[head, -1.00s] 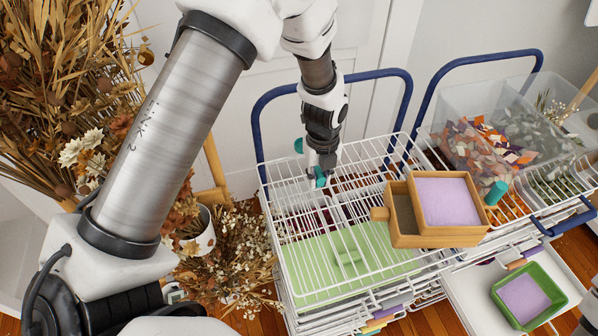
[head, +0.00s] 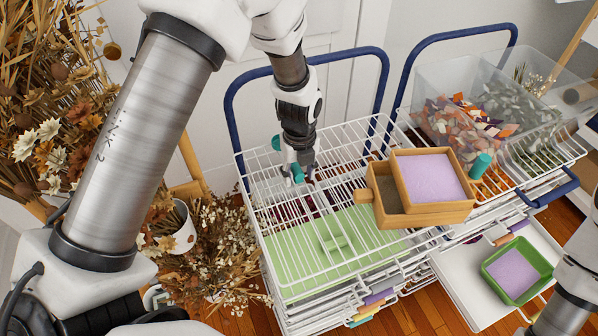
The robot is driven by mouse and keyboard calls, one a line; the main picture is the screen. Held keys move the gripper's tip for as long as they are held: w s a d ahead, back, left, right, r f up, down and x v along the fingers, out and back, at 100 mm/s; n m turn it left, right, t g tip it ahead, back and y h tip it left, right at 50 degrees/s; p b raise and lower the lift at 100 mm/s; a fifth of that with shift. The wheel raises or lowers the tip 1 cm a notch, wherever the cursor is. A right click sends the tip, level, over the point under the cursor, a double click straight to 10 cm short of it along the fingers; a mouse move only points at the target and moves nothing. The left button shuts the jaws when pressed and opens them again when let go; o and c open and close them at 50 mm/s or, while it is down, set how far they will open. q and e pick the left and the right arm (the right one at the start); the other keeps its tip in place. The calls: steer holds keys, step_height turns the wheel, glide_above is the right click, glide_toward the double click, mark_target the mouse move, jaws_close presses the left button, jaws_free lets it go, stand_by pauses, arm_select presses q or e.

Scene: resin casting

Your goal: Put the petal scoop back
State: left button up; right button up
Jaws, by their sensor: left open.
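My left gripper (head: 302,172) points down over the left wire rack (head: 262,235), near its back edge. Its jaws are open. A small teal piece (head: 297,173) shows at the fingertips and another (head: 276,143) just behind the gripper; they may be parts of the petal scoop, but the gripper hides most of the shape. I cannot tell whether the fingers touch it. A clear divided bin (head: 440,82) holding orange, white and purple petals (head: 462,120) stands on the right rack. My right gripper is out of view; only part of that arm shows at lower right.
A wooden box (head: 430,211) with lilac filling sits at the left rack's right side. A teal cylinder (head: 482,165) stands by the petal bin. A green tray (head: 519,273) lies lower right. Dried flowers (head: 60,140) crowd the left. Blue handles (head: 305,62) rise behind the racks.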

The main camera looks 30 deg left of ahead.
arm_select(q)
step_height(320, 180, up, 12)
steer(key=b, duration=0.1)
steer(key=shift+r, duration=0.2)
stand_by(0.6)
